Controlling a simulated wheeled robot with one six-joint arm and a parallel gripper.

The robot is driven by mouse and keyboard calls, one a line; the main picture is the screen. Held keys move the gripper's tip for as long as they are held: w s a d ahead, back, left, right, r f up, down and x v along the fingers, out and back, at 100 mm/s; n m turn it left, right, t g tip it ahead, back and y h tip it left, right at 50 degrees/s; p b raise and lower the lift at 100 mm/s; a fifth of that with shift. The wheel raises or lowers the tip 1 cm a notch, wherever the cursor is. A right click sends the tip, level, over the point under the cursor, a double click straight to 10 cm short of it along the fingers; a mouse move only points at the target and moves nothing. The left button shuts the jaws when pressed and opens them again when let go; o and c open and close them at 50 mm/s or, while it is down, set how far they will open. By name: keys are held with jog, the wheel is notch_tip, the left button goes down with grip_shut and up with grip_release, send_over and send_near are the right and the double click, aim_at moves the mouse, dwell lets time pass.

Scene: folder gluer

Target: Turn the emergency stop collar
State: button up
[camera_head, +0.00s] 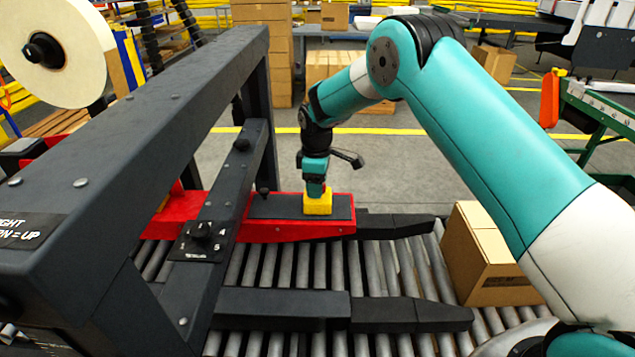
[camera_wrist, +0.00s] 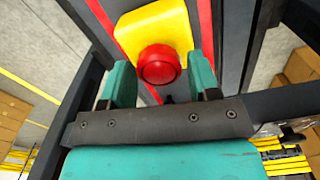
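The emergency stop is a round red button (camera_wrist: 160,65) on a yellow box (camera_wrist: 140,27) in the wrist view. In the head view the yellow box (camera_head: 318,205) sits on the dark top plate of a red machine beam. My gripper (camera_wrist: 160,78) is open, one teal finger on each side of the red button in the wrist view. I cannot tell whether the fingers touch it. In the head view my gripper (camera_head: 316,183) points down just above the box and hides most of the button. A separate collar cannot be made out.
A large dark frame (camera_head: 140,120) rises left of my arm, with a black knob (camera_head: 202,231) on its plate. A roller conveyor (camera_head: 375,265) runs below, with a cardboard box (camera_head: 485,255) on the right. The floor behind the beam is open.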

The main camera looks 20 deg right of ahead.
jog(key=c, duration=0.6)
jog(key=shift+m, duration=0.3)
jog(key=m+b, duration=0.2)
jog(key=m, duration=0.2)
jog(key=m+b, duration=0.1)
jog(key=m, duration=0.4)
dwell(0.5)
